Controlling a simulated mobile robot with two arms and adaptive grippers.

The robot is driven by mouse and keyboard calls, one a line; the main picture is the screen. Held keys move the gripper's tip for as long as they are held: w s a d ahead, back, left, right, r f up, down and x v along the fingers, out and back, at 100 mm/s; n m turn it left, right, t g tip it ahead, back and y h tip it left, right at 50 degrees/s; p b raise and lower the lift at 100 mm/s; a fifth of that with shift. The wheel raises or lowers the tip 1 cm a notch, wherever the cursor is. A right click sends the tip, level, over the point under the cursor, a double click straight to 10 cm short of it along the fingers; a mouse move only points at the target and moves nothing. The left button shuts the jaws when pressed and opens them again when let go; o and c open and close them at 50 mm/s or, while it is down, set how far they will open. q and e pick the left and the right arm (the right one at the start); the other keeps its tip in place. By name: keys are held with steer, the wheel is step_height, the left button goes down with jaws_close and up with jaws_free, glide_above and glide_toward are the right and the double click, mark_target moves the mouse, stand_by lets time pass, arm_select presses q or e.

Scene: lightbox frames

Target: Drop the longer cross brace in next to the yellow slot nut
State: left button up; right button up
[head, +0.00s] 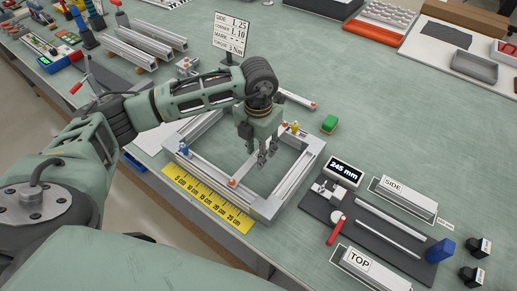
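The aluminium frame (262,207) lies on the green bench with its middle open. The yellow slot nut (294,127) sits at its far right rail. A blue nut (183,149) sits on the left and an orange-red one (232,183) on the near side. My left gripper (267,156) points down over the frame opening. A pale strip (244,170) runs from near the orange-red nut toward its fingers; whether the fingers hold it is unclear. Two slim bars (390,219) lie on a dark mat at right; which piece is the longer brace is unclear. My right gripper is out of view.
A yellow ruler (207,199) lies along the frame's near left side. A 245 mm display (344,172), SIDE block (402,199) and TOP block (368,268) stand right. A sign (231,37) stands behind. The bench's back right middle is clear.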

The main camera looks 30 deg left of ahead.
arm_select(q)
steer(key=shift+o, duration=0.2)
step_height(320, 180, up, 12)
stand_by(0.6)
stand_by(0.4)
